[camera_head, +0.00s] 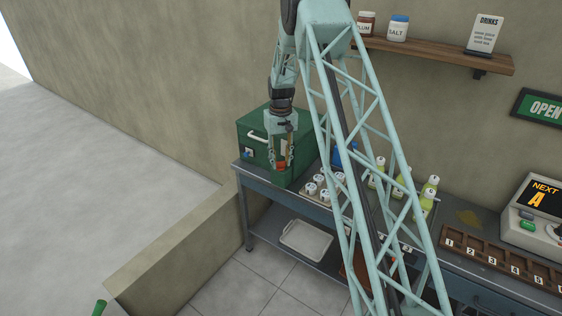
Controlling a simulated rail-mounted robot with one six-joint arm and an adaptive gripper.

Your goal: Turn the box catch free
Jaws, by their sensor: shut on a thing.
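The green box (252,135) stands at the left end of the grey-blue table, with a pale handle on its left-hand face. My gripper (282,165) points down at the right part of the box's front. It is shut on a small orange-red piece there, which appears to be the box catch (281,166). The fingers hide much of the catch, so I cannot tell how far it is turned. The box lid looks closed.
Several white round-topped containers (322,184) and bottles with yellow-green contents (428,195) stand right of the box. A numbered brown rack (490,257) lies further right. A white tray (306,241) is on the lower shelf. A wall shelf (440,54) holds jars. My lattice arm crosses the middle.

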